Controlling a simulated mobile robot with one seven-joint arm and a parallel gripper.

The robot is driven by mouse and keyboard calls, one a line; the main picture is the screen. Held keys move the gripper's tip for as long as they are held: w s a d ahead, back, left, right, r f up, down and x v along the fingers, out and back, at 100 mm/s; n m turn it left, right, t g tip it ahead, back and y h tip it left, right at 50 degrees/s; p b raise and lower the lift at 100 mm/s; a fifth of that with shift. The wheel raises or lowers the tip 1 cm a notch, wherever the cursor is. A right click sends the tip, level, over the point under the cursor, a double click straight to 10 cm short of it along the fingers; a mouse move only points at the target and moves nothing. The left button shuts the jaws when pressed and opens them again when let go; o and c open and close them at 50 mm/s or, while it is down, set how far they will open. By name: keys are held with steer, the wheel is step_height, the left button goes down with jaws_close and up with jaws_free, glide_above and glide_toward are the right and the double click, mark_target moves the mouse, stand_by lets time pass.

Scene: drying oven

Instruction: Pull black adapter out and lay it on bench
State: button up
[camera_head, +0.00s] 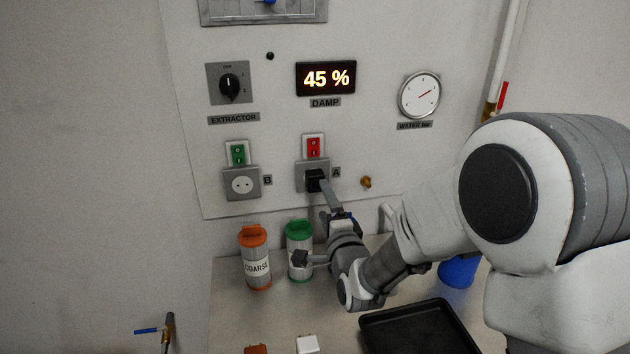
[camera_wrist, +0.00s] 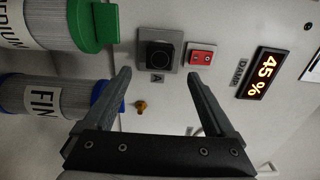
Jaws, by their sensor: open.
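The black adapter (camera_head: 315,180) is plugged into wall socket A (camera_head: 301,176), below a red switch (camera_head: 313,146). In the wrist view the adapter (camera_wrist: 158,55) appears as a dark square face on its grey plate, beyond and between my fingertips. My gripper (camera_wrist: 160,75) is open and empty, pointing at the panel, with a finger on each side of the adapter in the picture. In the head view my gripper (camera_head: 328,193) is close to the adapter at its lower right; contact cannot be told. The bench (camera_head: 228,318) lies below the panel.
Orange-capped (camera_head: 254,258) and green-capped (camera_head: 299,250) canisters stand below the sockets; a blue-capped one (camera_wrist: 50,98) is beside them. A black tray (camera_head: 415,330), blue container (camera_head: 459,271), white block (camera_head: 307,344) and brown block (camera_head: 256,349) are on the bench. Socket B (camera_head: 241,184) is empty.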

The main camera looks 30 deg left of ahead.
mark_target(317, 185)
steer(key=x, duration=0.6)
steer(key=shift+w+a+f, duration=0.15)
steer(key=shift+w+a, duration=0.05)
steer(key=shift+w, duration=0.05)
steer(key=shift+x, duration=1)
steer(key=shift+b, duration=1.4)
steer(key=shift+c, duration=0.3)
jaws_close()
steer(key=shift+s, duration=0.1)
steer(key=shift+b+v, duration=1.25)
steer(key=shift+v, duration=1.7)
steer(key=shift+d, duration=0.1)
